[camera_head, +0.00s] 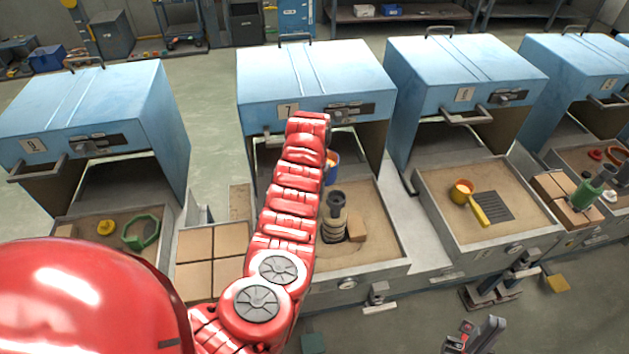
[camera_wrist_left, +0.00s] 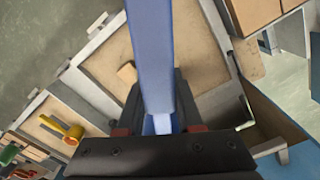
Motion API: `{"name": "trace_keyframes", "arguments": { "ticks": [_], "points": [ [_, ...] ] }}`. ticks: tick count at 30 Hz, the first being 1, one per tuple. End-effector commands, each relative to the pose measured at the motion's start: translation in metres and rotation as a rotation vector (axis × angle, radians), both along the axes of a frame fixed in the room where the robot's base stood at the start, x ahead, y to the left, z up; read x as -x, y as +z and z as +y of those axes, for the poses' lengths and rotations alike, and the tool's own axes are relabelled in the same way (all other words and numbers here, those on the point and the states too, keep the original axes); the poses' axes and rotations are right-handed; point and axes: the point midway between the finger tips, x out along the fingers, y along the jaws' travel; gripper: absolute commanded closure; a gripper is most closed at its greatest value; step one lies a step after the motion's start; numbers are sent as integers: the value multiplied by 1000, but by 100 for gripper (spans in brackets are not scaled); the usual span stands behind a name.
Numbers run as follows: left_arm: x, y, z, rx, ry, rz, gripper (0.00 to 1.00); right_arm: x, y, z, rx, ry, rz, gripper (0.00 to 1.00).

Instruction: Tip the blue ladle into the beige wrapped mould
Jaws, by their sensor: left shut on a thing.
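The blue ladle (camera_head: 335,162) shows in part behind my red left arm, with orange inside, above and behind the mould. Its blue handle (camera_wrist_left: 150,60) runs up the left wrist view, and my left gripper (camera_wrist_left: 160,118) is shut on it. The ladle's bowl is outside the left wrist view. My left gripper is hidden behind the arm in the head view. My right gripper (camera_head: 476,336) is low at the bottom edge, far from the mould; its opening is unclear.
A tan block (camera_head: 357,228) lies beside the mould. A yellow ladle (camera_head: 470,200) lies in the tray to the right (camera_head: 440,215), next to a dark grate. Beige tiles (camera_head: 205,255) lie left of my arm. Blue furnaces (camera_head: 315,75) stand behind the trays.

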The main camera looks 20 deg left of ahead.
Motion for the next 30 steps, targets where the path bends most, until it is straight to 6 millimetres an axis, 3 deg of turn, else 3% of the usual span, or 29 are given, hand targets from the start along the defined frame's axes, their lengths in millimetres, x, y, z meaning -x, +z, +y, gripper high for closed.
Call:
{"name": "trace_keyframes", "arguments": {
  "ticks": [30],
  "points": [
    [0, -45, 0, 1, -1, -5, 100, 0, -19, 0, 0, 0, 0, 100]
  ]
}}
